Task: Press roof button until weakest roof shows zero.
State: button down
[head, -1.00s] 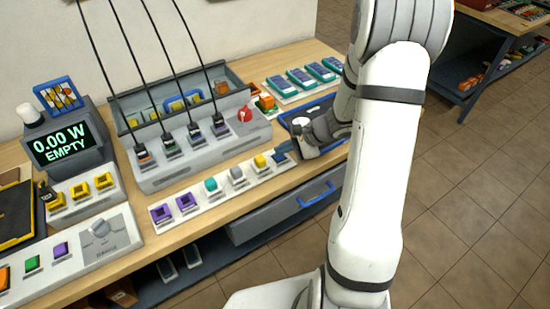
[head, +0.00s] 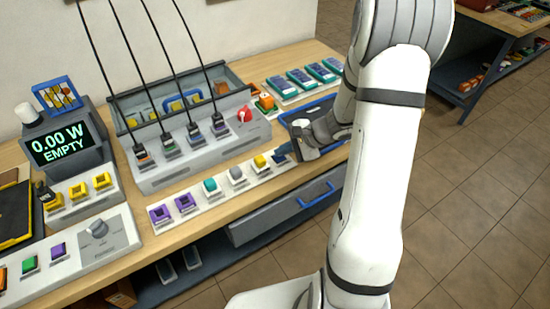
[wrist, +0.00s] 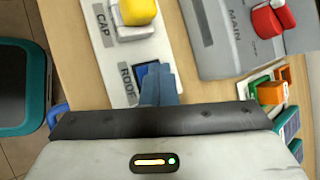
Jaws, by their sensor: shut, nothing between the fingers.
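The blue roof button (wrist: 140,76) sits beside the "ROOF" label on a white strip (wrist: 103,62) in the wrist view. My gripper (wrist: 160,72) is shut and empty, its blue fingertips over the button and hiding part of it. I cannot tell whether they touch or press it. In the head view my gripper (head: 282,156) is at the right end of the button strip. The display (head: 60,143) reads "0.00 W EMPTY". No separate roof readings are legible.
A yellow cap button (wrist: 137,12) is beside the roof button. A panel marked "MAIN" with a red knob (wrist: 268,22) stands to the right. A blue tray (head: 290,121) lies behind my gripper, and a drawer with a blue handle (head: 316,194) is below the bench top.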

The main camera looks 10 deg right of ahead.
aim_at(283, 157)
dwell(0.4)
jog(key=shift+r+p, duration=0.4)
jog(key=shift+r, duration=0.35)
jog(key=shift+r+p, duration=1.6)
jog(key=shift+r, duration=0.95)
